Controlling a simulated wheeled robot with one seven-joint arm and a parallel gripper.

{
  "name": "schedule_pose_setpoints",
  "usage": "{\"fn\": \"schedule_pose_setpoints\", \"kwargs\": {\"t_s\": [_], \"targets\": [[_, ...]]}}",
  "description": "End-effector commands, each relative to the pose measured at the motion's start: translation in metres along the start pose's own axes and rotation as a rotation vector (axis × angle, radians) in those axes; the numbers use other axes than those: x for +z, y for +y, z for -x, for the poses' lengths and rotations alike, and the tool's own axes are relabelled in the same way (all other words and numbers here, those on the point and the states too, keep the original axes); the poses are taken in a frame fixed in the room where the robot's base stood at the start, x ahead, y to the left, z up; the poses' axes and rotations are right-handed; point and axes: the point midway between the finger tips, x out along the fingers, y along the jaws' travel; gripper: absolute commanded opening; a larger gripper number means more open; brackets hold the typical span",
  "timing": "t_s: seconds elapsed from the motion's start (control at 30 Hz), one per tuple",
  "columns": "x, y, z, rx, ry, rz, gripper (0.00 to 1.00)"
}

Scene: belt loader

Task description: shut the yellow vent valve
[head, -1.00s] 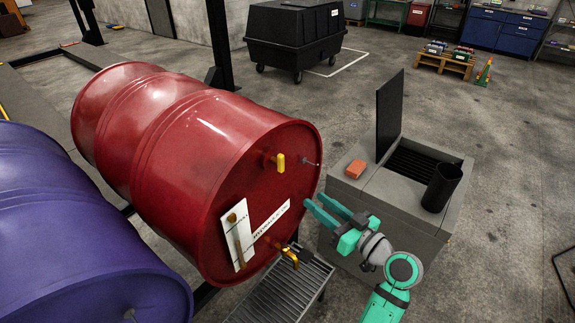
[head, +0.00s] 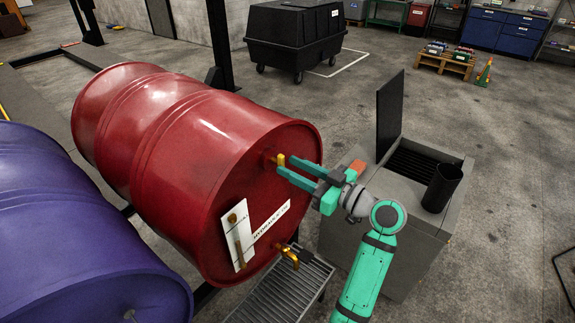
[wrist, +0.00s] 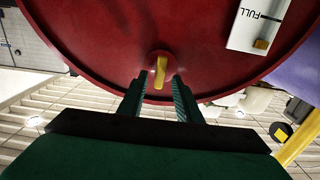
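The yellow vent valve (head: 281,160) sits high on the end face of the red drum (head: 205,130), which lies on its side. Its handle stands upright in the head view. It also shows in the wrist view (wrist: 160,72), pointing along the picture's vertical. My gripper (head: 287,166) is open, with its fingertips at the valve. In the wrist view, the two fingers (wrist: 159,83) lie on either side of the handle's lower end in the picture, with gaps showing. I cannot tell any contact.
A brass tap (head: 288,254) is low on the drum face, above a grated tray (head: 285,290). A white level gauge (head: 239,235) is on the same face. A grey bin (head: 400,215) with an open lid stands to the right. A purple drum (head: 80,230) lies left.

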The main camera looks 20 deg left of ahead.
Motion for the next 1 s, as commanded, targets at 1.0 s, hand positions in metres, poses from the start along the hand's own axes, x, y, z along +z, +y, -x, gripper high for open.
{"fn": "schedule_pose_setpoints", "kwargs": {"t_s": [1.0], "targets": [[0.000,0.000,-0.022,0.001,-0.001,-0.019,0.00]]}}
